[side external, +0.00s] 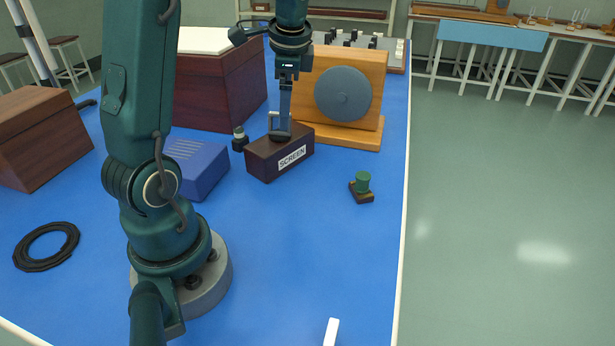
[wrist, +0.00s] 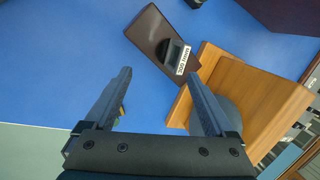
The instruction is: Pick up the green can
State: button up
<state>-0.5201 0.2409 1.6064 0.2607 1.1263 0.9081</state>
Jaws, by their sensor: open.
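The green can (side external: 362,182) is a small green cylinder standing upright on a small dark brown block (side external: 361,195), on the blue bench top near its right edge in the side view.
A blue box (side external: 196,168) and a black cable coil (side external: 46,247) lie left. The bench around the can is clear.

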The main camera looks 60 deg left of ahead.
aim_at(242, 128)
jog(key=shift+m+g, duration=0.6)
jog(key=shift+g, duration=0.2)
jog(key=a+f, duration=0.1)
jog(key=a, duration=0.1)
jog(key=a+f, duration=0.1)
jog(key=a, duration=0.1)
jog(key=a+f, duration=0.1)
jog(key=a, duration=0.2)
jog(key=shift+s+f, duration=0.3)
jog(key=shift+s, duration=0.05)
jog(key=s+a+f, duration=0.1)
jog(key=a, duration=0.1)
jog(key=s+a+f+m+g, duration=0.1)
jog(key=a+f, duration=0.1)
jog(key=s+a+f+g, duration=0.1)
jog(key=a, duration=0.1)
jog(key=shift+a+f+m, duration=0.35)
jog(key=shift+f+m, duration=0.05)
jog(key=shift+s+a+f, duration=0.3)
jog(key=shift+s+f, duration=0.05)
jog(key=shift+f, duration=0.2)
jog(key=shift+x, duration=2.15)
grip_shut()
